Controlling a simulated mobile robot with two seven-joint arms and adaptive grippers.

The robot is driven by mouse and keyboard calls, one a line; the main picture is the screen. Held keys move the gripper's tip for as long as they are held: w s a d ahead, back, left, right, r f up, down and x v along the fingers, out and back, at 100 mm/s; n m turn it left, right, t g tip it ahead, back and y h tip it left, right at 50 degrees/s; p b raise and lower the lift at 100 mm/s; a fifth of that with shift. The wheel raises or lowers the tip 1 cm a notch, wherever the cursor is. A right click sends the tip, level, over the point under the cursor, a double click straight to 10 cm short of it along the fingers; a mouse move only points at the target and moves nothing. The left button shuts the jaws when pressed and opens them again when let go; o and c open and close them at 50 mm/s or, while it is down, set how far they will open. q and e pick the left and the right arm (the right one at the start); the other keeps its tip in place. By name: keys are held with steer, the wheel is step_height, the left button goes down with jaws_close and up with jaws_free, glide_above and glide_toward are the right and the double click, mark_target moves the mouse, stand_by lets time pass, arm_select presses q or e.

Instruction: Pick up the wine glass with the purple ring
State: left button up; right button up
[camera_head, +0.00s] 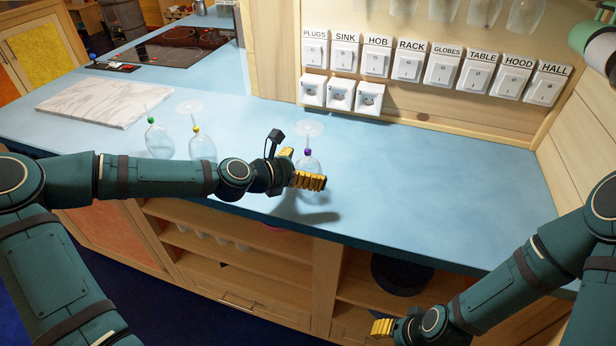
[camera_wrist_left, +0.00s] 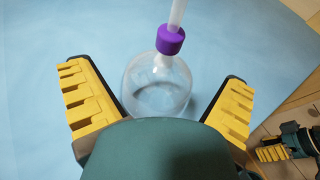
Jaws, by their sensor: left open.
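The wine glass with the purple ring (camera_head: 307,152) stands upside down on the blue counter, its bowl down and its clear foot up. In the left wrist view, its purple ring (camera_wrist_left: 170,40) and clear bowl (camera_wrist_left: 157,84) show between my finger pads, slightly beyond them. My left gripper (camera_head: 308,180) is open at the glass and partly hides its bowl in the head view. Its two yellow-padded fingers (camera_wrist_left: 158,103) are spread, and I see no contact. My right gripper (camera_head: 382,327) is low at the front, away from the glass; its opening does not show clearly.
Upside-down glasses with a yellow ring (camera_head: 196,130) and a green ring (camera_head: 151,121) stand to the left, behind my left forearm. A marble board (camera_head: 95,100) lies further left. Sockets (camera_head: 340,96) and labelled switches line the back wall. The counter's right part (camera_head: 430,180) is clear.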

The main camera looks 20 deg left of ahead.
mark_target(297, 132)
arm_select(q)
steer(key=shift+w+d+f, duration=0.1)
steer(key=shift+w+d, duration=0.05)
steer(key=shift+w, duration=0.1)
steer(key=c, duration=0.9)
step_height(297, 132, up, 10)
steer(key=p, duration=0.3)
